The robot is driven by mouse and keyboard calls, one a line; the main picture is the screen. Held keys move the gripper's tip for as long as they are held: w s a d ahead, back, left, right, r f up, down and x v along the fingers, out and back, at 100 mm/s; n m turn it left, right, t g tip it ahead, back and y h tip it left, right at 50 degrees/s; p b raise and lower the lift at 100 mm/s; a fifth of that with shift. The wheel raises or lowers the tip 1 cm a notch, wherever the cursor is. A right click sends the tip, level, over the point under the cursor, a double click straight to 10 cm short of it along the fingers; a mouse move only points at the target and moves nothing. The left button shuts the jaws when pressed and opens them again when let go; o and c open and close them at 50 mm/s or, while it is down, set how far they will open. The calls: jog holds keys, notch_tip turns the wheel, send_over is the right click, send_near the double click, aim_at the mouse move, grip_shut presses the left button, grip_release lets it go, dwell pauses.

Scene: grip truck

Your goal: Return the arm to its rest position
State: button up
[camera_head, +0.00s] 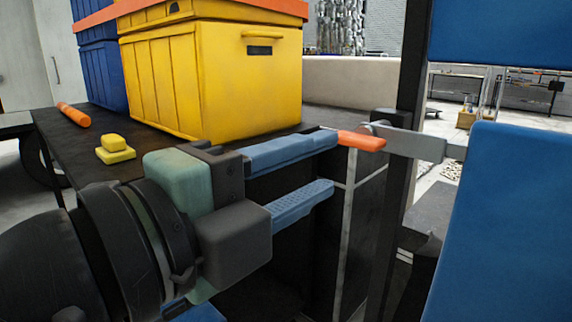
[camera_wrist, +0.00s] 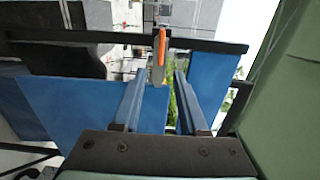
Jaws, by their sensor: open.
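My gripper (camera_head: 326,164) is open, its two blue fingers apart and pointing right in the head view. Nothing shows held between them. A grey lever with an orange end (camera_head: 361,141) sits just past the upper fingertip, at a dark upright post. I cannot tell whether the finger touches it. In the wrist view the fingers of my gripper (camera_wrist: 160,74) point up the picture, and the orange end (camera_wrist: 162,46) shows beyond and between their tips.
A yellow crate (camera_head: 210,80) with an orange lid, a blue crate (camera_head: 101,75), a yellow block (camera_head: 114,150) and an orange rod (camera_head: 74,114) are on a dark surface (camera_head: 65,145). A blue panel (camera_head: 510,230) and the dark post (camera_head: 385,220) stand close at right.

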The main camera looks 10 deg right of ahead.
jog(key=w+a+r+n+t+y, duration=0.3)
jog(key=r+n+t+y, duration=0.3)
jog(key=n+t, duration=0.65)
jog(key=s+a+r+n+t+y, duration=0.35)
jog(key=s+r+n+y, duration=0.35)
jog(key=n, duration=0.9)
notch_tip(320, 180, up, 25)
jog(key=w+y+p, duration=0.1)
jog(key=p, duration=2.5)
jog(key=shift+w+f, duration=0.15)
jog(key=shift+w, duration=0.05)
jog(key=shift+a, duration=0.1)
